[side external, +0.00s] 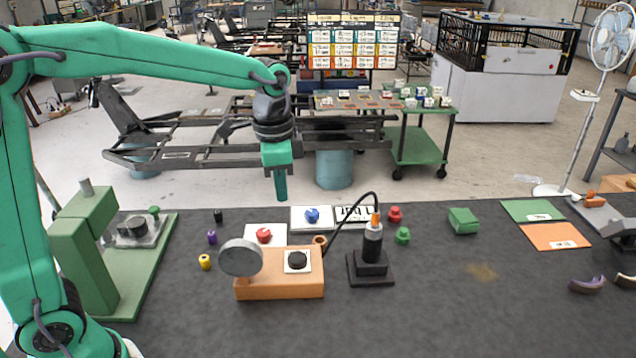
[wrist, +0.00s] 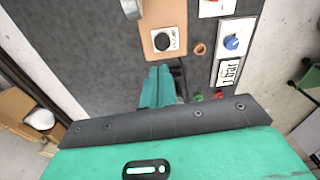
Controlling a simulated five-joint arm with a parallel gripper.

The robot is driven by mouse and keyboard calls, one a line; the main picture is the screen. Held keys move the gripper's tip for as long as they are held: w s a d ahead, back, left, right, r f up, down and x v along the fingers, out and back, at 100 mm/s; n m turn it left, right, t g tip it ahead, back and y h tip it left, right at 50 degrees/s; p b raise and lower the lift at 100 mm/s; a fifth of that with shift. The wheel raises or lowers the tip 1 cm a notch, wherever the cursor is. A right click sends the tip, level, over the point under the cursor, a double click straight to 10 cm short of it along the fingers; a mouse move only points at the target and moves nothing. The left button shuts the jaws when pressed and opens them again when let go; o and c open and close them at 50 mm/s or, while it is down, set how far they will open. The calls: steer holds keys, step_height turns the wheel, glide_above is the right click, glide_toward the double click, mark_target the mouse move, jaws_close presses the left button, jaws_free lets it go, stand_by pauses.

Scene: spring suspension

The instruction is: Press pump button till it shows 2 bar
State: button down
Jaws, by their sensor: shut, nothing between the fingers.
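The orange-brown pump box (side external: 279,285) sits on the dark table, with a black round button (side external: 297,260) on a white plate on its top. A round grey gauge (side external: 240,257) stands at its left end; its face is turned away, so no reading shows. In the wrist view the button (wrist: 163,41) lies ahead of my fingertips. My gripper (side external: 281,198) is shut and empty, pointing down in the air, clear of the button. It also shows in the wrist view (wrist: 157,72).
A black stand with a cylinder (side external: 372,245) is right of the pump, joined by a black hose. Behind are a red knob (side external: 264,235), a blue knob (side external: 312,215) and a display plate (side external: 356,216). A green press (side external: 85,250) stands left. The front table is clear.

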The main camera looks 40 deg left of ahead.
mark_target(296, 258)
steer(key=shift+w+d+f+m+g, duration=0.15)
steer(key=shift+w+d+f+m, duration=0.1)
steer(key=shift+w+f, duration=0.25)
steer(key=shift+w+d+f+m+g, duration=0.15)
steer(key=shift+w+d+f+m, duration=0.15)
steer(key=shift+w, duration=0.25)
steer(key=shift+f, duration=0.1)
step_height(296, 258, down, 14)
steer(key=shift+r, duration=0.1)
stand_by(0.4)
steer(key=shift+f, duration=1)
step_height(296, 258, up, 14)
steer(key=shift+r, duration=0.15)
stand_by(0.5)
steer(key=shift+a, duration=0.1)
stand_by(0.5)
